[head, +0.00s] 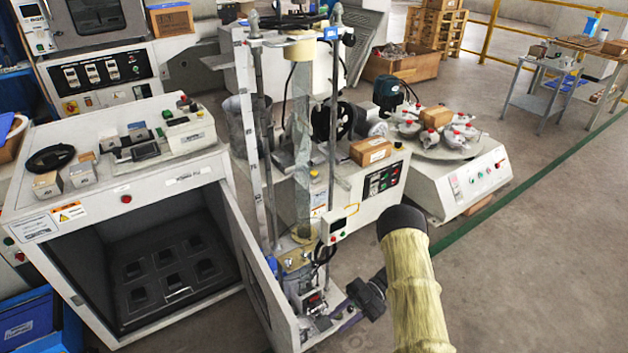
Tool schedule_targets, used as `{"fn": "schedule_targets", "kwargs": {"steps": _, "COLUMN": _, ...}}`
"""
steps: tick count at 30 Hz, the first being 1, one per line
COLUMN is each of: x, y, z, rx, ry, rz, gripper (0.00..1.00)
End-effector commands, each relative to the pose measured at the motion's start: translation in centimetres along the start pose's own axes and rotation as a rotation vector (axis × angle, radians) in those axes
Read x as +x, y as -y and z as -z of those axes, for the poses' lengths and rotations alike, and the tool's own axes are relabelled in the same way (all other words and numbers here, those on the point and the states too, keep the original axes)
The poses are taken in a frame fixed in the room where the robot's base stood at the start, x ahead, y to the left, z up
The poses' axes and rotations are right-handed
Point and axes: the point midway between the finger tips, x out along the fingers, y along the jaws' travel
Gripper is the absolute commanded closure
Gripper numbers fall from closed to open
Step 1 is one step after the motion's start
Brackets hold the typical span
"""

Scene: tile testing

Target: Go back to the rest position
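My arm, in a pale yellow sleeve with a black cap at its upper end, reaches up from the bottom edge, right of centre, in the head view. A dark part, which looks like my gripper (367,297), shows left of the sleeve, near the foot of the tall test stand (333,150). It is small and dark, so I cannot tell whether its fingers are open or shut. I see nothing clearly held in it. The rest of the arm is outside the picture.
A white test chamber (205,170) with its door (245,255) swung open stands at left. A white machine with a round turntable (470,185) stands behind the arm. A work table (540,100) is at the far right. The grey floor (545,270) at right is clear.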

Motion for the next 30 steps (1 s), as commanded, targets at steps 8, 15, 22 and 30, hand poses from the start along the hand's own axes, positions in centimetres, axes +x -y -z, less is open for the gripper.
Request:
{"fn": "schedule_targets", "kwargs": {"steps": 8, "x": -1.7, "y": -6.2, "z": 1.7, "rx": -0.049, "ry": 0.217, "rz": -0.253, "gripper": 0.71}}
{"fn": "schedule_targets", "kwargs": {"steps": 15, "x": -6.7, "y": -13.2, "z": 5.5, "rx": -0.017, "ry": 0.508, "rz": -0.647, "gripper": 0.71}}
{"fn": "schedule_targets", "kwargs": {"steps": 22, "x": -12.6, "y": -15.2, "z": 10.2, "rx": 0.151, "ry": 0.735, "rz": -1.028, "gripper": 0.71}}
{"fn": "schedule_targets", "kwargs": {"steps": 30, "x": -16.8, "y": -10.4, "z": 15.6, "rx": 0.513, "ry": 0.883, "rz": -1.402, "gripper": 0.71}}
